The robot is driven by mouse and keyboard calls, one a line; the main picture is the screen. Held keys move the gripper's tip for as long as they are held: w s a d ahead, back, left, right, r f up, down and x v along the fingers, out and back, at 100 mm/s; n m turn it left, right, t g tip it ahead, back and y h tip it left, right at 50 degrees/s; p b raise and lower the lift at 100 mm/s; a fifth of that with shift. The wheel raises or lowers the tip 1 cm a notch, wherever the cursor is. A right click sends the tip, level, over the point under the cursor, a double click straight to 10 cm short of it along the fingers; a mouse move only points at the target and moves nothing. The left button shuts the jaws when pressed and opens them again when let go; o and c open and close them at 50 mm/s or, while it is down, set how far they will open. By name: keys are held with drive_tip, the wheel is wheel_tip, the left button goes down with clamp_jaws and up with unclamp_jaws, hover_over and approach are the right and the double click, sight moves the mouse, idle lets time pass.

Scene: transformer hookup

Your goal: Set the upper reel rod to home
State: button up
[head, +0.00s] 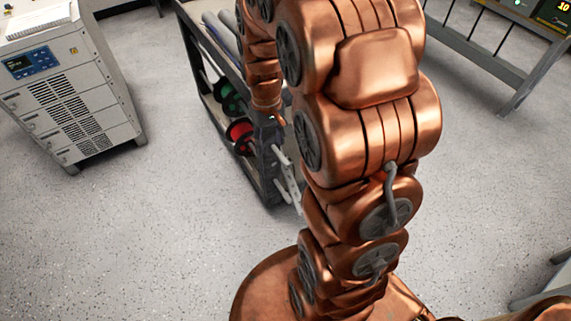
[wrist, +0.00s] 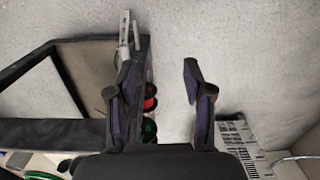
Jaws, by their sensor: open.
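The cart (head: 262,165) stands left of my arm in the head view. Pale rod ends (head: 283,155) stick out at its near end, partly hidden by my arm; I cannot tell for sure which one is the upper reel rod. In the wrist view a pale rod end (wrist: 125,28) shows past the cart's dark frame (wrist: 65,130), above the left finger. My gripper (wrist: 158,76) is open and empty, its left finger overlapping the cart's edge in the picture and its right finger over bare floor. Contact with the cart cannot be told.
The cart carries a red reel (head: 240,134) and a green reel (head: 229,98), with grey tubes (head: 222,32) on top. A white cabinet (head: 68,85) stands at the left. A grey metal stand (head: 480,45) is at the upper right. The speckled floor between is clear.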

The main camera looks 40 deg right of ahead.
drive_tip(key=b, duration=0.4)
hover_over(285, 160)
drive_tip(key=shift+t, duration=0.3)
wheel_tip(285, 160, down, 17)
drive_tip(key=shift+r, duration=0.2)
drive_tip(key=shift+f, duration=3.8)
clamp_jaws()
